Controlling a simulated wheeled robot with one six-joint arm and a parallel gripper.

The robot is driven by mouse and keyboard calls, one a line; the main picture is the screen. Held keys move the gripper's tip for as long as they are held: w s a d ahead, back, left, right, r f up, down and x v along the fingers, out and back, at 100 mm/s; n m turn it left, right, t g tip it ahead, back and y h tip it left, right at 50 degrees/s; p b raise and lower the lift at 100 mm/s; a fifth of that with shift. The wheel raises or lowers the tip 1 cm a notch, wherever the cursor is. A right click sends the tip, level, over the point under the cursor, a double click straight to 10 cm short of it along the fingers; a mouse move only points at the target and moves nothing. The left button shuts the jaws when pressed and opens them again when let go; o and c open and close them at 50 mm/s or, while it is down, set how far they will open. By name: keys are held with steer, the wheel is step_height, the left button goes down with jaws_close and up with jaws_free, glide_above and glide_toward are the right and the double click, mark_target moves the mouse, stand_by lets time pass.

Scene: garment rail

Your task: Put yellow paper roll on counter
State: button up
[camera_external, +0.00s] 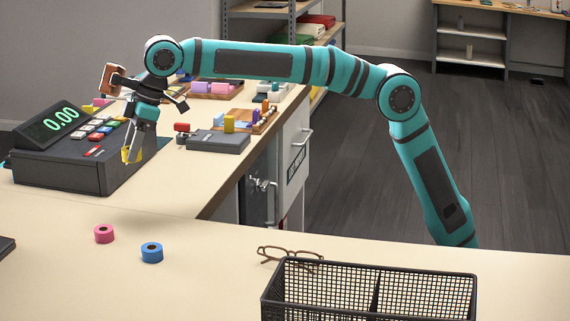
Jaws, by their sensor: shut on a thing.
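The yellow paper roll (130,155) is held low between the fingers of my gripper (134,148), which is shut on it. The gripper points down beside the right side of the cash register (65,155). Part of the roll is hidden by the fingers. I cannot tell whether the roll touches the counter (160,190) or hangs above it. A pink paper roll (104,234) and a blue paper roll (152,252) stand upright on the near counter, apart from each other.
A black wire basket (375,268) and brown glasses (290,254) lie on the near counter at the right. A dark card terminal (218,141) and a wooden tray (246,121) with small items lie behind my gripper. The counter around the pink and blue rolls is clear.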

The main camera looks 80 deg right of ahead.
steer(key=w+d+m+h, duration=0.15)
steer(key=w+d, duration=0.25)
steer(key=d, duration=1.2)
steer(key=w+d+m+t, duration=0.1)
steer(key=w+d+m, duration=0.2)
steer(key=d, duration=1.2)
steer(key=w+d+m+h, duration=0.1)
steer(key=w+d+m, duration=0.25)
steer(key=d, duration=1.25)
steer(key=m+h, duration=0.3)
steer(key=m, duration=0.3)
glide_above(256, 106)
steer(key=s+a, duration=0.1)
steer(key=shift+g, duration=0.3)
step_height(256, 106, down, 5)
steer(key=shift+s+d, duration=0.1)
steer(key=shift+f, duration=0.1)
steer(key=shift+f, duration=4.9)
steer(key=shift+f, duration=0.15)
